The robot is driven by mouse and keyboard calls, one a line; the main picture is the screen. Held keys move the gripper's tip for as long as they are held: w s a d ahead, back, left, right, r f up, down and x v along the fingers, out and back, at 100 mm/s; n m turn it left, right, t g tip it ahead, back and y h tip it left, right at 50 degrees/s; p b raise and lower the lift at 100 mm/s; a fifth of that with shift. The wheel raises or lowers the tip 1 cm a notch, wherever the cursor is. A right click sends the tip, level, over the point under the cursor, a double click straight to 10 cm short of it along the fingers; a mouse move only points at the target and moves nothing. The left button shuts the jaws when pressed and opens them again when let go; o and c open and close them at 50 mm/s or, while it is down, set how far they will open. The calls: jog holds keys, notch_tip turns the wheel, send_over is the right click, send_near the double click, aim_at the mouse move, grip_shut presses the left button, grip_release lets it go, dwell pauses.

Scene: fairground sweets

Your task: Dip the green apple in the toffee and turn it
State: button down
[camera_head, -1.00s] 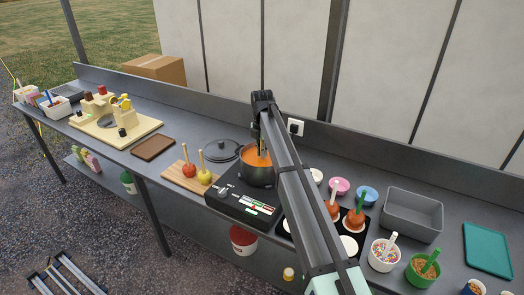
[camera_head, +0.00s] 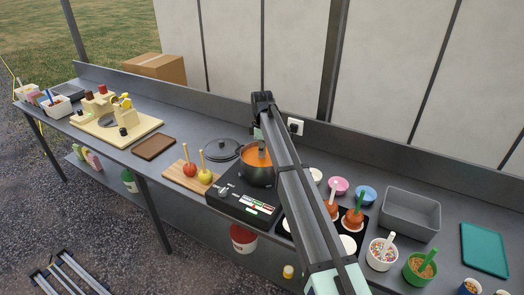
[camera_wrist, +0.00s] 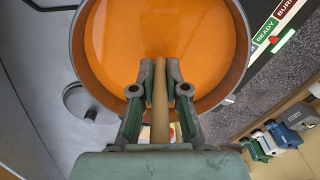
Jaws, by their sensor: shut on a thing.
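The pot of orange toffee (camera_head: 255,176) stands on the black hob, and its toffee (camera_wrist: 130,40) fills much of the wrist view. My gripper (camera_wrist: 160,75) is over the pot, shut on a wooden stick (camera_wrist: 160,115) between its two fingers. The stick also shows at the pot in the head view (camera_head: 262,150). No apple is visible on this stick; its lower end is hidden, so I cannot tell how deep any apple sits in the toffee.
A red apple (camera_head: 190,170) and a yellow apple (camera_head: 205,177) with sticks stand on a wooden board (camera_head: 178,177) left of the hob (camera_head: 232,203). A pot lid (camera_head: 221,150) lies behind. Coated apples (camera_head: 353,219), topping tubs (camera_head: 381,255) and a grey bin (camera_head: 410,213) are at right.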

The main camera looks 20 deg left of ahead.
jog(key=m, duration=0.5)
jog(key=shift+m+p, duration=0.35)
jog(key=shift+m, duration=0.05)
jog(key=m, duration=0.5)
jog(key=shift+m+p, duration=0.3)
jog(key=shift+m, duration=0.1)
jog(key=n, duration=0.5)
jog(key=shift+n, duration=0.4)
jog(key=n+p, duration=0.1)
jog(key=n, duration=0.4)
jog(key=shift+n, duration=0.4)
jog(key=shift+r, duration=0.15)
jog(key=shift+r+p, duration=1.65)
jog(key=shift+r, duration=2.5)
